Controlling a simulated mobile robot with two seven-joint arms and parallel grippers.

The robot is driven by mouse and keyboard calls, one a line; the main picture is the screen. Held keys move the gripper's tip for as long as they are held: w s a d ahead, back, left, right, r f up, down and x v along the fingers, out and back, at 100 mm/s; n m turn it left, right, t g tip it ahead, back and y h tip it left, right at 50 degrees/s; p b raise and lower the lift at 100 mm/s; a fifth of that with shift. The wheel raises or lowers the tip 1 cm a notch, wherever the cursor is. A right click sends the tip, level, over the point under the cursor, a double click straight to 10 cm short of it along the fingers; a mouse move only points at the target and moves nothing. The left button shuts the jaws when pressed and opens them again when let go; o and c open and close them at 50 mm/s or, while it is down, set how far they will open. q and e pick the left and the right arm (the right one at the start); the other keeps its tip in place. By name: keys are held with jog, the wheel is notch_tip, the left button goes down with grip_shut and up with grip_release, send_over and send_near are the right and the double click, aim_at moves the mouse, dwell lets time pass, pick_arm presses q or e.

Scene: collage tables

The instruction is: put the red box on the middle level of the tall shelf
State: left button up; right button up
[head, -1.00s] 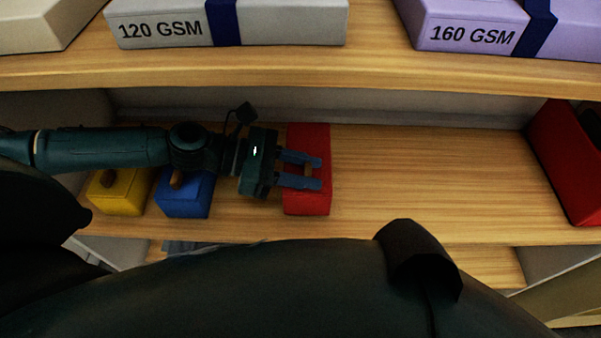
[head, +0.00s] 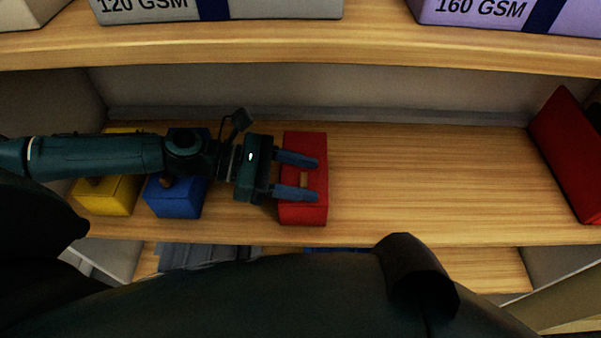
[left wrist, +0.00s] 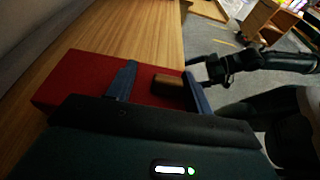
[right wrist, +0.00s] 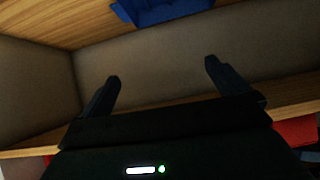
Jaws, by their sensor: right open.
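The red box (head: 317,210) with a small brown handle (head: 304,180) stands on the middle wooden shelf board (head: 430,185), right of a blue box. My left gripper (head: 316,180) reaches over its top with fingers spread on either side of the handle. In the left wrist view the handle (left wrist: 168,88) lies between the open fingers, nearer the right one, and the red box (left wrist: 80,75) is beneath. My right gripper (right wrist: 162,72) is open and empty in the right wrist view, in front of a grey shelf wall. It cannot be made out in the head view.
A yellow box (head: 105,195) and a blue box (head: 175,200) stand to the left under my arm. A red container (head: 565,150) stands at the right end. The board between is clear. Labelled paper packs (head: 270,8) lie on the level above.

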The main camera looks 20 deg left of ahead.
jog(key=shift+w, duration=0.1)
pick_arm(q)
jog(key=shift+r, duration=0.1)
jog(key=shift+a, duration=0.3)
jog(key=p+v, duration=0.1)
jog(key=v, duration=1)
jog(key=shift+r+p, duration=0.25)
jog(key=shift+p, duration=0.15)
pick_arm(e)
jog(key=shift+s+d+r, duration=0.2)
jog(key=shift+s+d, duration=0.05)
jog(key=shift+d, duration=0.05)
pick_arm(q)
jog(key=shift+s+a, duration=0.1)
jog(key=shift+a, duration=0.05)
pick_arm(e)
jog(key=shift+w+r, duration=0.1)
jog(key=shift+w, duration=0.25)
